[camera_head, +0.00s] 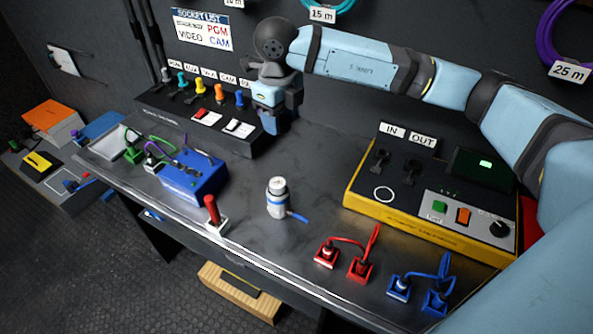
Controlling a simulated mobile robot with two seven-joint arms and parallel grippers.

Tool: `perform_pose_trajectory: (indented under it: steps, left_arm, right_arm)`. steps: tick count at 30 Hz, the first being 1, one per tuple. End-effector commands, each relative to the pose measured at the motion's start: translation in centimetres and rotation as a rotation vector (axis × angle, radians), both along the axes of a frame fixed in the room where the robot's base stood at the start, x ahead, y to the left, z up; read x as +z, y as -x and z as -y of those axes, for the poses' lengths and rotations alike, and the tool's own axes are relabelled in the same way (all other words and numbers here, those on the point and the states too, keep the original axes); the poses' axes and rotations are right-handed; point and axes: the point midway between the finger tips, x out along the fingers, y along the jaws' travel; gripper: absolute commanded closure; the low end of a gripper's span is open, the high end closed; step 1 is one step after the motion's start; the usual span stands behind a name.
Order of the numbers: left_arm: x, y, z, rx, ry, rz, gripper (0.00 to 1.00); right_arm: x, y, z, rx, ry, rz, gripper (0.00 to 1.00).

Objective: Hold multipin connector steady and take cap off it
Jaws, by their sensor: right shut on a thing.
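A white and grey cylinder with a blue band (277,197), which looks like the multipin connector, stands upright on the dark bench. A short blue strap (298,218) lies beside its base. I cannot tell whether its pale top is a cap. My right gripper (274,112) is at the back of the bench, by the right end of the socket panel, well behind and apart from the cylinder. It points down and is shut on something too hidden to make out. My left gripper is not in view.
The black socket panel (165,112) with coloured plugs stands at the back. A yellow-based IN/OUT box (425,222) is at right. Red (358,268) and blue (435,297) plugs, a red-handled tool (212,211) and a blue box (193,183) flank the cylinder.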

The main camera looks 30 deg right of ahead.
Motion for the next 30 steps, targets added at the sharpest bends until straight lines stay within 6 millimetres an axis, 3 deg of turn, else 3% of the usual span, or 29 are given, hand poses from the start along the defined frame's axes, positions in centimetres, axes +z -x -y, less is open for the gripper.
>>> perform_pose_trajectory:
  steps: [3,9,21,25,30]
  left_arm:
    - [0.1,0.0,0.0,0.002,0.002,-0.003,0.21]
    - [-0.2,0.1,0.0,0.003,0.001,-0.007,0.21]
    - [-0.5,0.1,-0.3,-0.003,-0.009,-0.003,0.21]
    - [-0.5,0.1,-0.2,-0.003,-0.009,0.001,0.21]
    - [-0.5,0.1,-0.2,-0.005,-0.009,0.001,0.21]
  right_arm:
    - [0.2,0.8,3.0,-0.091,0.000,0.000,0.83]
    - [-0.4,1.4,4.7,-0.148,-0.001,-0.002,0.83]
    - [-10.3,1.4,4.6,-0.148,-0.002,-0.005,0.83]
    - [-12.7,1.4,4.6,-0.148,-0.001,-0.004,0.83]
    - [-13.9,1.4,4.6,-0.147,-0.001,-0.001,0.83]
